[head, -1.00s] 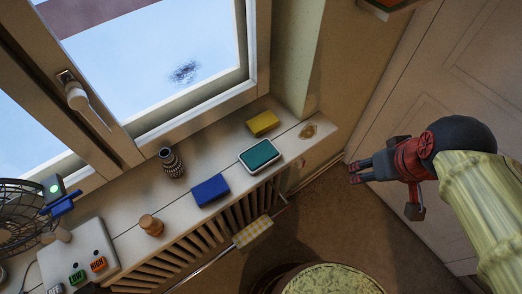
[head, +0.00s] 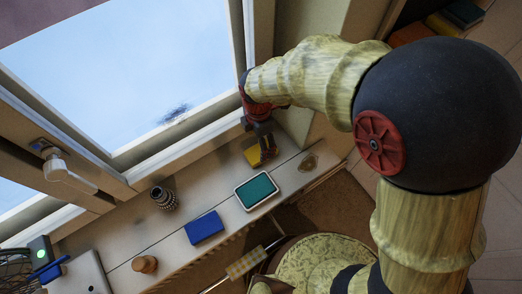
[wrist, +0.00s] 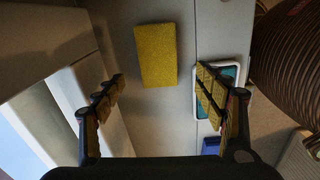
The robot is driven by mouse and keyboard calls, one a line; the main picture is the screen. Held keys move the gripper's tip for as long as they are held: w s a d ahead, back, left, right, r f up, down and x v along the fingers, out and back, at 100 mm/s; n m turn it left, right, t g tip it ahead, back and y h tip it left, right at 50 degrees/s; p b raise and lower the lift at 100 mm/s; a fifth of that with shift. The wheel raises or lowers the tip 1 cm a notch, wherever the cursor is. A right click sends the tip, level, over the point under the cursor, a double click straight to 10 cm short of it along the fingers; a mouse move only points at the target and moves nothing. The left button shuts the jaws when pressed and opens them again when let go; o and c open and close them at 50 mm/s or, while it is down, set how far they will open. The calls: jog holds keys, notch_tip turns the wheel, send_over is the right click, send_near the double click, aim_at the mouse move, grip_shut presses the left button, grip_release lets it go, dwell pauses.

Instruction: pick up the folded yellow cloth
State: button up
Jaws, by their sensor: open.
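The folded yellow cloth (head: 252,156) lies flat on the windowsill near its right end, close to the window frame. It shows whole in the wrist view (wrist: 156,55) as a yellow rectangle. My gripper (head: 262,148) is over the cloth in the head view and partly covers it. In the wrist view my gripper (wrist: 155,92) has its two fingers wide apart, with the cloth beyond the tips and between their lines. Nothing is held. I cannot tell the exact height of the fingertips above the cloth.
A green-topped white tray (head: 256,191) lies beside the cloth. A blue block (head: 204,228), a patterned vase (head: 163,198) and a wooden knob (head: 145,264) stand farther left on the windowsill (head: 185,260). The window frame (head: 165,160) is close on the cloth's far side. A brown stain (head: 309,162) marks the sill's right end.

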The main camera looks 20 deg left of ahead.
jog(key=shift+a+f+n, duration=0.1)
jog(key=shift+f+n, duration=0.05)
jog(key=shift+n, duration=0.15)
jog(key=shift+f+b, duration=0.3)
jog(key=shift+f, duration=0.55)
jog(key=f, duration=0.2)
jog(key=f+b, duration=0.1)
jog(key=f, duration=0.1)
jog(key=w+f+b, duration=0.1)
jog(key=shift+d+f, duration=0.3)
jog(key=shift+f, duration=0.1)
jog(key=shift+c, duration=1)
jog(key=c, duration=1)
